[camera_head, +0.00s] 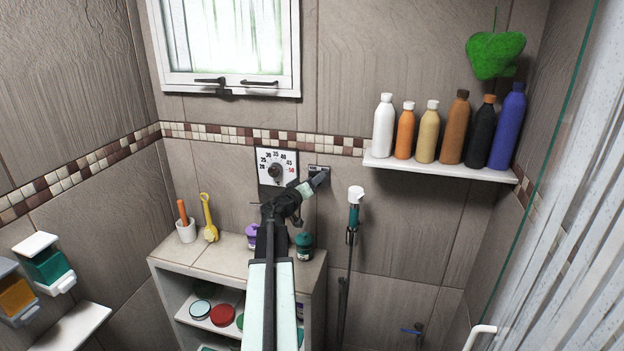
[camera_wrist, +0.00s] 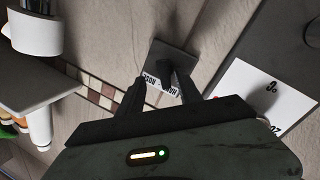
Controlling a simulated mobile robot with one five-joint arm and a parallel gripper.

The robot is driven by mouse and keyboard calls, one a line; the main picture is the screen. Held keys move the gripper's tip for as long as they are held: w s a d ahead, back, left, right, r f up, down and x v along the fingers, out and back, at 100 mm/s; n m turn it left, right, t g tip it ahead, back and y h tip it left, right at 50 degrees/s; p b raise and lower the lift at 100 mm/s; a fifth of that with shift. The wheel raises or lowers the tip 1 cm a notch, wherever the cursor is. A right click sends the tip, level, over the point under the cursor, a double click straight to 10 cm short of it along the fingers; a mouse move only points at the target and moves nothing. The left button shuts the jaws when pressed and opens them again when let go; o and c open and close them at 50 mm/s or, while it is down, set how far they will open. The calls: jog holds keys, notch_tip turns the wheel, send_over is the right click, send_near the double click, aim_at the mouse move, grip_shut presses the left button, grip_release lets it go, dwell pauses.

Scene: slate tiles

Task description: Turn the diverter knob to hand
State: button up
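The diverter's small dark plate (camera_head: 319,169) is on the tiled wall, right of the white temperature dial. My gripper (camera_head: 322,179) is right in front of it and hides part of it. In the wrist view the dark plate (camera_wrist: 176,56) has a white lettered label (camera_wrist: 160,84), partly covered by my fingers. My gripper (camera_wrist: 157,85) has its two dark fingers apart, with the label showing between them. The diverter knob cannot be told apart from the dark right finger, and I see no clear grip on it.
The temperature dial plate (camera_head: 275,166) is close on the left. A hand shower (camera_head: 355,195) hangs on the right. A shelf (camera_head: 440,168) of bottles is at the upper right. A low cabinet (camera_head: 225,257) with jars stands below my arm.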

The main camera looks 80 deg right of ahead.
jog(key=shift+w, duration=0.1)
dwell(0.3)
jog(key=v, duration=0.8)
jog(key=shift+r+p, duration=0.4)
jog(key=shift+p, duration=0.05)
